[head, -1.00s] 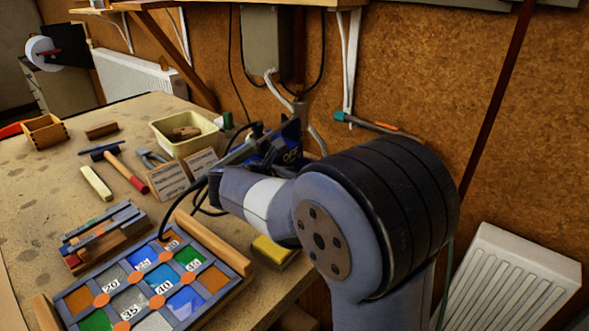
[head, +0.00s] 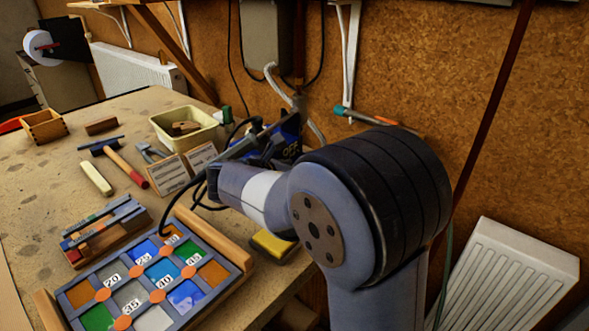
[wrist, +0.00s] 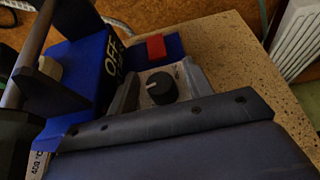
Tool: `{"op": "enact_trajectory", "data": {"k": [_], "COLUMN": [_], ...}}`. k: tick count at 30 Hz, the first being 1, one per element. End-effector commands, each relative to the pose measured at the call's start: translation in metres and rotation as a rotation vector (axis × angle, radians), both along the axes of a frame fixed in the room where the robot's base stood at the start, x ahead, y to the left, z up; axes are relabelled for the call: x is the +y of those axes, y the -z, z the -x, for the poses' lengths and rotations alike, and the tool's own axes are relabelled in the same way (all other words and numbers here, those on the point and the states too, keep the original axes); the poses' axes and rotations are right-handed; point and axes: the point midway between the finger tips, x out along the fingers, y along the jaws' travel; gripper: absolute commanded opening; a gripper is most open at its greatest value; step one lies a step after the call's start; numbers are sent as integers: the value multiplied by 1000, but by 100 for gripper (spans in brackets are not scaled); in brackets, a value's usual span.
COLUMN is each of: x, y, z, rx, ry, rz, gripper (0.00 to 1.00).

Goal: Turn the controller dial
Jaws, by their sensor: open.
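The controller is a blue box marked OFF (wrist: 92,58) in the wrist view, with a red switch (wrist: 156,47). Its dial, a black round knob with a white pointer line (wrist: 161,87), sits on a pale metal plate. My gripper (wrist: 160,84) is open, with one grey finger on each side of the dial in the picture. I cannot tell whether the fingers touch it. In the head view the controller (head: 291,138) stands at the table's back edge, partly hidden by my arm, and the dial is hidden.
The leaded panel (head: 110,281) with coloured, numbered panes lies in front. A yellow sponge-like block (head: 273,246) is close under my arm. A cream tub (head: 203,133), hammer (head: 122,166) and cards lie beyond. Dark cables loop beside the controller.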

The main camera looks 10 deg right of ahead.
Motion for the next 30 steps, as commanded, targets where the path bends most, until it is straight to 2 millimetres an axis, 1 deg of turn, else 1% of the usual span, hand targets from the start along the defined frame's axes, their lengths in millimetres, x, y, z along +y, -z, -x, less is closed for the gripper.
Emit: {"op": "enact_trajectory", "data": {"k": [5, 8, 15, 18, 23, 30], "x": [8, 20, 56, 67, 76, 78], "y": [-5, -12, -30, -35, -41, -41], "z": [5, 14, 42, 51, 60, 62], "rx": [-1, -2, -1, 0, 0, 0], "ry": [-2, -5, -5, -4, -1, 1], "rz": [0, 0, -1, 0, 0, 0], "gripper": [49, 49, 49, 49, 49, 49]}}
